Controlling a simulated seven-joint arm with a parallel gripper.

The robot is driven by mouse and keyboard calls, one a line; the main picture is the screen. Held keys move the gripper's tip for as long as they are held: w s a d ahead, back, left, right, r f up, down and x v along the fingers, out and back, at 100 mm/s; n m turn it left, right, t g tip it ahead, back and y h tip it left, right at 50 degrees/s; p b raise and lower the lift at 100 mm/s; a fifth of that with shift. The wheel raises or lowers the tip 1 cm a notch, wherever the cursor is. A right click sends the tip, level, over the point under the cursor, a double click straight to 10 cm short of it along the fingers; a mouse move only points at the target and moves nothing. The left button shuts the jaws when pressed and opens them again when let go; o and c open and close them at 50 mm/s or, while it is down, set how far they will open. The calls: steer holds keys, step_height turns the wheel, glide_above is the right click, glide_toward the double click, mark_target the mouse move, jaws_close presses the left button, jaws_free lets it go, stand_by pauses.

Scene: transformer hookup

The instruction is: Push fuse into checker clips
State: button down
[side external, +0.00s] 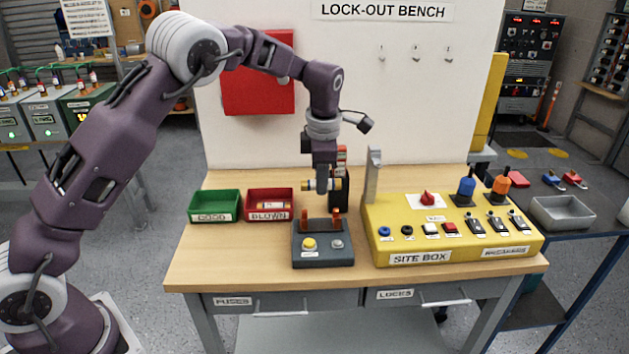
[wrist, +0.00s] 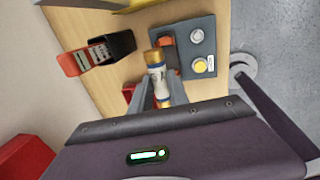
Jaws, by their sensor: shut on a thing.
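My gripper (side external: 322,186) is shut on a fuse (side external: 309,185), a cylinder with brass end caps and a white and blue label. The fuse lies roughly level, above and apart from the checker. In the wrist view the fuse (wrist: 157,78) sits between the fingers (wrist: 160,96); part of it is hidden by them. The checker (side external: 323,257) is a dark grey box on the bench with a yellow button and a grey one. Two orange-red clips (side external: 305,217) stand on its rear part. In the wrist view one clip (wrist: 166,38) shows beside the fuse; the other is mostly hidden.
A green GOOD bin (side external: 214,207) and a red BLOWN bin (side external: 269,216) holding a fuse stand left. A tall black holder with a red top (side external: 341,153) stands close behind my gripper. The yellow site box (side external: 450,243) with a grey upright is right. Bench front-left is clear.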

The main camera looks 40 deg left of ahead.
steer(key=shift+s+d+x, duration=0.15)
steer(key=shift+x, duration=0.85)
steer(key=shift+s+d+x, duration=0.1)
steer(key=shift+d+x, duration=0.05)
steer(key=shift+x, duration=0.8)
steer(key=shift+s+d+x, duration=0.15)
steer(key=shift+x, duration=0.85)
steer(key=shift+s+d+x, duration=0.15)
steer(key=shift+x, duration=0.8)
steer(key=shift+s+d+x, duration=0.1)
steer(key=shift+d+x, duration=0.05)
steer(key=shift+x, duration=0.8)
steer(key=shift+f, duration=0.1)
steer(key=c, duration=1.2)
jaws_free()
steer(key=shift+o, duration=0.2)
steer(key=shift+w+a+v, duration=0.1)
steer(key=shift+a+v, duration=0.05)
steer(key=shift+v, duration=0.65)
steer(key=shift+w+a+v, duration=0.1)
steer(key=shift+w+v, duration=0.05)
steer(key=shift+v, duration=0.7)
steer(key=shift+w+a+v, duration=0.1)
steer(key=shift+a+v, duration=0.05)
steer(key=shift+v, duration=0.65)
